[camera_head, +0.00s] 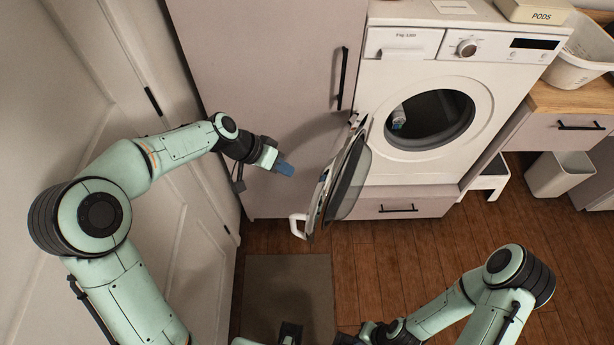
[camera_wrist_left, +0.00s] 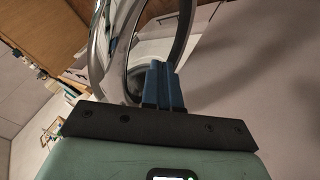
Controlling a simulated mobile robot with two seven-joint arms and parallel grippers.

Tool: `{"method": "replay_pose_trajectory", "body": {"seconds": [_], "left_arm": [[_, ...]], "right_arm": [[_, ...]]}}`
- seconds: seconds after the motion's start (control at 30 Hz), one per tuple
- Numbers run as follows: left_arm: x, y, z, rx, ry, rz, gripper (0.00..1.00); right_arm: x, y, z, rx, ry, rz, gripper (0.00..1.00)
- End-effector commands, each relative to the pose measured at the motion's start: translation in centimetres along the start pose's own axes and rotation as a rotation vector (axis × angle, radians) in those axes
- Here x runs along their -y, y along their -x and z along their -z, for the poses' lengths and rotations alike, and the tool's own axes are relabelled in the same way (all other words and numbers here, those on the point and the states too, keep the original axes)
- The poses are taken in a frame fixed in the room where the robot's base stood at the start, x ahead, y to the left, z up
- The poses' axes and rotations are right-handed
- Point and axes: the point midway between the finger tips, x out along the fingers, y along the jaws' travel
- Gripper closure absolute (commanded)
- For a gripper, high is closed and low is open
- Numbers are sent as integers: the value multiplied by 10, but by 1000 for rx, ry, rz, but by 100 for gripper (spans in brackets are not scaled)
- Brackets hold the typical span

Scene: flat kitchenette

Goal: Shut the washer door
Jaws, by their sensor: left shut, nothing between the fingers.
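The white washer (camera_head: 450,100) has its round door (camera_head: 350,178) swung wide open to the left, standing out from the front. The drum opening is uncovered and a pale item (camera_head: 398,117) shows inside. A white handle (camera_head: 298,226) sticks out at the door's free edge. My left gripper (camera_head: 286,169), with blue fingers, is shut and empty. It is left of the door, apart from it in the head view. In the left wrist view, the closed fingers (camera_wrist_left: 163,86) point toward the door's ring (camera_wrist_left: 108,45). My right arm shows at the bottom right; its fingers are not visible.
A tall cabinet (camera_head: 265,80) with a black handle (camera_head: 343,78) stands behind my left gripper. A drawer (camera_head: 400,207) is under the washer. A grey mat (camera_head: 288,290) lies on the wooden floor. A white step stool (camera_head: 488,178) and bin (camera_head: 560,174) stand at right.

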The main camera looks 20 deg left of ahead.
Motion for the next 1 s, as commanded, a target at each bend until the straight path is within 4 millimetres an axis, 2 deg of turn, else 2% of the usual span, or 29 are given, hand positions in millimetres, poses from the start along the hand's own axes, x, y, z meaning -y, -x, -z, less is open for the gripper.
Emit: {"method": "replay_pose_trajectory", "body": {"seconds": [0.1,0.2,0.3,0.5,1.0], "left_arm": [[-1,-27,0,3,-1,-5,100],[-4,-45,0,2,-2,-4,100],[-20,-49,1,0,-3,-2,100],[-34,-58,0,0,-2,0,100],[-37,-60,0,-1,1,2,100]], "right_arm": [[1,2,0,-1,1,1,100],[2,3,1,-2,1,1,100],[3,7,2,-4,2,2,100],[4,9,2,-5,3,2,100],[4,9,2,-5,2,2,100]]}}
